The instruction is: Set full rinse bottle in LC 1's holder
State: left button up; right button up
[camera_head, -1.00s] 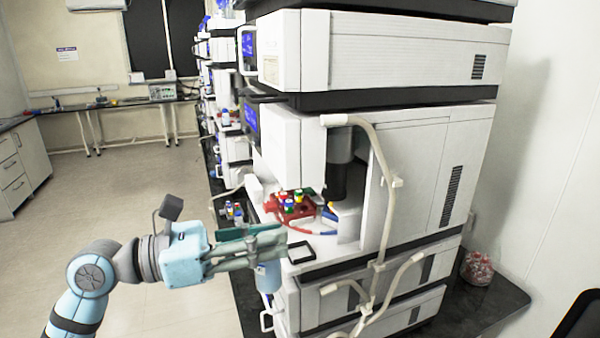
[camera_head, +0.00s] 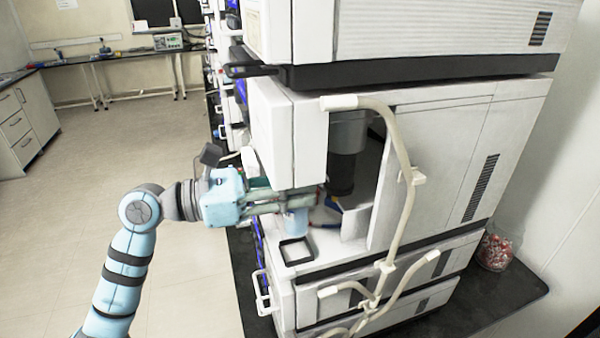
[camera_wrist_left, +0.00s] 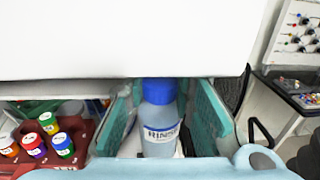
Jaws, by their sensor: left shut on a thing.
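My left gripper (camera_head: 298,200) is shut on the rinse bottle (camera_head: 295,223), which hangs below the fingers in the head view. In the left wrist view the bottle (camera_wrist_left: 160,125) has a blue cap and a label reading RINSE, and stands between the teal finger pads. The bottle is just behind a black square frame (camera_head: 298,263), which looks like the holder, on the white ledge of the instrument stack (camera_head: 440,160). The frame is empty. Whether the bottle touches the ledge I cannot tell. My right gripper is not in view.
A white overhanging panel (camera_head: 289,135) is close to my left gripper and fills the top of the left wrist view. A red rack (camera_wrist_left: 50,145) with several coloured-cap vials is beside the bottle. A beige hose (camera_head: 385,150) runs down the stack front.

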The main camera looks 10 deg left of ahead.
aim_at(294, 214)
pick_arm(q)
jog(key=shift+w, duration=0.1)
jog(key=shift+w+f, duration=0.1)
jog(key=shift+f, duration=0.2)
jog(key=shift+f+b, duration=0.75)
jog(key=shift+b, duration=0.15)
jog(key=shift+f+b, duration=0.95)
jog(key=shift+f, duration=0.25)
jog(key=shift+r, duration=0.15)
jog(key=shift+a, duration=0.1)
jog(key=shift+f+b, duration=0.75)
jog(key=shift+f, duration=0.15)
